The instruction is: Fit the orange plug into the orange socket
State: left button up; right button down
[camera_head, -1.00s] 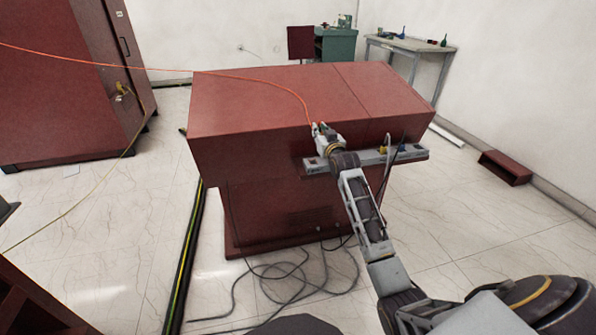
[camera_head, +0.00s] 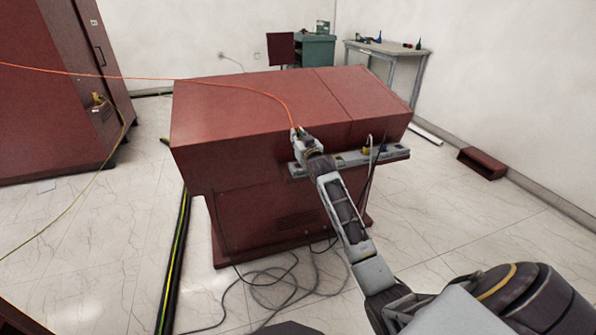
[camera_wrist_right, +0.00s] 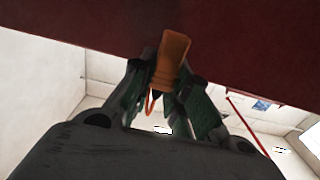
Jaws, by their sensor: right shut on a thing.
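The orange plug (camera_wrist_right: 173,52) is between the green-padded fingers of my right gripper (camera_wrist_right: 166,84), which is shut on it, in the right wrist view. An orange cable (camera_head: 245,87) runs from the left to my right gripper (camera_head: 297,134) in the head view. The gripper is at the upper front edge of the red cabinet (camera_head: 250,108), above the left end of a grey connector ledge (camera_head: 340,162). I cannot make out the orange socket; the gripper and arm cover part of the ledge. My left gripper is not in view.
A yellow connector (camera_head: 366,150) and dark cables are at the ledge's right part. Loose grey cables (camera_head: 270,290) lie on the floor before the cabinet. A tall red cabinet (camera_head: 45,90) stands left. A workbench (camera_head: 385,48) stands at the back.

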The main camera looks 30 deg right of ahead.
jog(key=shift+f, duration=0.15)
jog(key=shift+f, duration=0.3)
notch_tip(320, 180, down, 4)
jog(key=shift+f+b, duration=0.2)
jog(key=shift+b, duration=0.6)
jog(key=shift+f, duration=0.5)
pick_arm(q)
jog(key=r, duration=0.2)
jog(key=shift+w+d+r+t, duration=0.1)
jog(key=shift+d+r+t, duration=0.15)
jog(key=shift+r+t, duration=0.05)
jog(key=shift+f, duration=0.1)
